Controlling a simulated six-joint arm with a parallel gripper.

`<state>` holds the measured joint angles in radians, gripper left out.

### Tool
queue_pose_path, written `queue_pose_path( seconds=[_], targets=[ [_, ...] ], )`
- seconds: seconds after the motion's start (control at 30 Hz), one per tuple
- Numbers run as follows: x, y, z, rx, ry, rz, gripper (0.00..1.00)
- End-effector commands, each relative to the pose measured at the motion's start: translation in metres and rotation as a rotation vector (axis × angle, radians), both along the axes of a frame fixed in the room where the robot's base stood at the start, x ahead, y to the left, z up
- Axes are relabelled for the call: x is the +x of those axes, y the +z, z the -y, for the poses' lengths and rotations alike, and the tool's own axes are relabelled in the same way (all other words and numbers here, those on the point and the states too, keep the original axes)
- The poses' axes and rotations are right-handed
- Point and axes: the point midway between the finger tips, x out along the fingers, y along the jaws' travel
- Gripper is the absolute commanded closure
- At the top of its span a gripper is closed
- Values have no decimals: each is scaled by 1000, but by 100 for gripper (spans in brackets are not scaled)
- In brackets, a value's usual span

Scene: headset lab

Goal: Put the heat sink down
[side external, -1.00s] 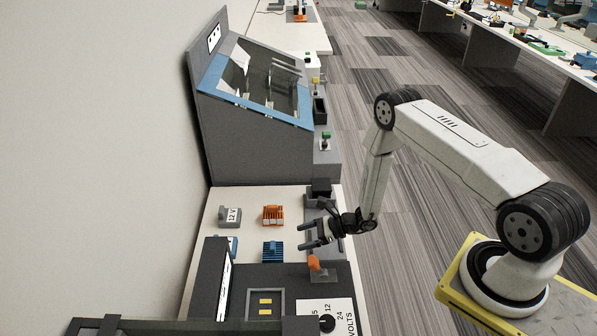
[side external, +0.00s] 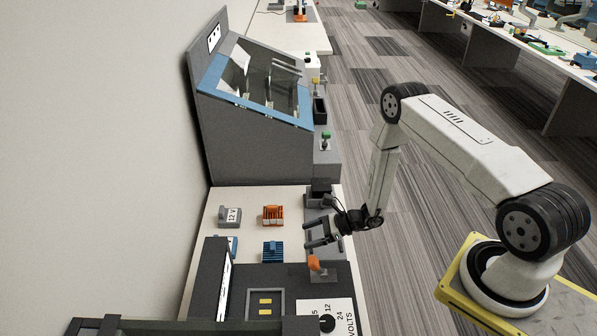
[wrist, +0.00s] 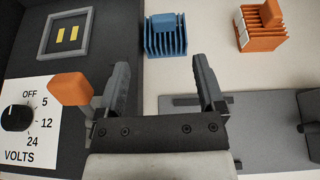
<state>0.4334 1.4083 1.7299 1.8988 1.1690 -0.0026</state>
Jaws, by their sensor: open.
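A blue finned heat sink (side external: 272,251) stands upright on the white bench top beside the dark panel. It also shows in the wrist view (wrist: 165,38), just beyond and between my fingertips. An orange finned block (side external: 273,215) of similar shape stands farther back on the bench, and at the upper right of the wrist view (wrist: 262,28). My gripper (side external: 308,234) is open, with nothing between its fingers. It hangs near the bench's right edge, to the right of the blue heat sink and apart from it. The wrist view shows both fingers (wrist: 161,72) spread.
An orange-topped lever (side external: 314,263) stands close to my gripper's left finger. A volts dial (wrist: 18,118) and a framed recess with yellow contacts (wrist: 66,34) are on the dark panel. A grey "12 V" block (side external: 230,215) stands at the left. A grey cabinet (side external: 262,150) rises behind.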

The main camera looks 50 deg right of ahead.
Motion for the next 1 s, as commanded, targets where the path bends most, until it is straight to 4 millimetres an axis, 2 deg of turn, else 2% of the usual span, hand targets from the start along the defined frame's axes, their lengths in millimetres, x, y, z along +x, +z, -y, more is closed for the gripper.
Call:
queue_pose_path(
  seconds=[0.27,0.6,0.77,1.0],
  targets=[
    [-8,35,-23,-88,215,5,12],
    [-45,97,-53,-328,650,40,12],
    [-67,123,-58,-464,850,76,12],
    [-97,158,-55,-695,1130,156,12]
  ],
)
